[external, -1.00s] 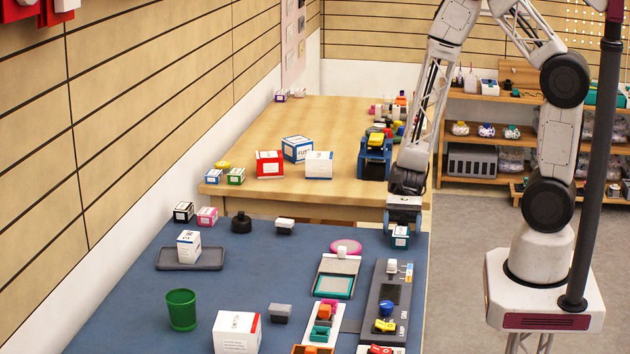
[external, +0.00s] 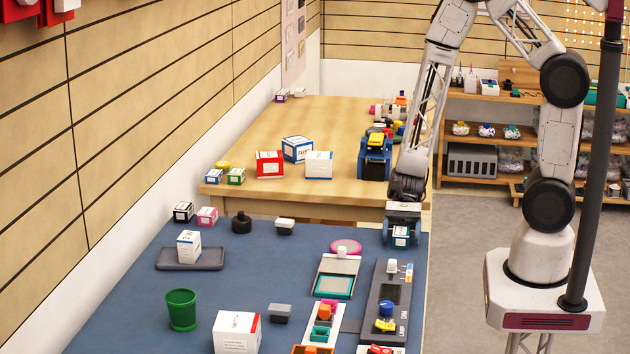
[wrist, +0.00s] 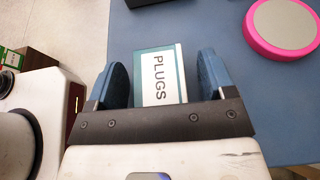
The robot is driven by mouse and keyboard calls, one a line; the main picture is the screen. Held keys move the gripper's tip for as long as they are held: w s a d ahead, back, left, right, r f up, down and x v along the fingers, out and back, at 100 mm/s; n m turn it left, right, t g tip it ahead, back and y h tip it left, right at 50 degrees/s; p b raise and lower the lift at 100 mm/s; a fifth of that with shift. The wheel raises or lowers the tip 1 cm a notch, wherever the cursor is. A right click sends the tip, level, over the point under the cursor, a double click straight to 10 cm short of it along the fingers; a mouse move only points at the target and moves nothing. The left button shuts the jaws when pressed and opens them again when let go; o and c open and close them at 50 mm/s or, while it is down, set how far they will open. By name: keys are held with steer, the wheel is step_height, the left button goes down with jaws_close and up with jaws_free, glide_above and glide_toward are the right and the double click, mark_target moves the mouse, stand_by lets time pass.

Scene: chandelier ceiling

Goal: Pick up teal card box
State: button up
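The teal card box (external: 400,237) is a small white-and-teal carton at the far right edge of the blue table. In the wrist view its white "PLUGS" label faces up on the teal-edged box (wrist: 160,80). My gripper (external: 402,232) is directly over it, pointing down, with a blue finger on each side. In the wrist view the two fingers of my gripper (wrist: 160,82) flank the box, with a narrow gap showing, clearest on the right. The gripper looks open, and the box's lower part is partly hidden.
A pink round disc (external: 345,247) lies left of the box, and a dark grey device (external: 390,305) lies in front of it. The wooden table (external: 270,200) stands behind. The blue table's right edge is close beside the box.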

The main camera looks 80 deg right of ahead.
mark_target(401, 231)
steer(key=c, duration=1)
steer(key=shift+r, duration=0.15)
steer(key=shift+r, duration=1.65)
steer(key=s+d, duration=0.1)
steer(key=s, duration=0.4)
steer(key=s+d+r, duration=0.1)
steer(key=s, duration=0.4)
steer(key=s+d, duration=0.1)
steer(key=s, duration=0.4)
steer(key=shift+s+d+r, duration=0.15)
steer(key=shift+s+r, duration=0.05)
steer(key=shift+s, duration=0.15)
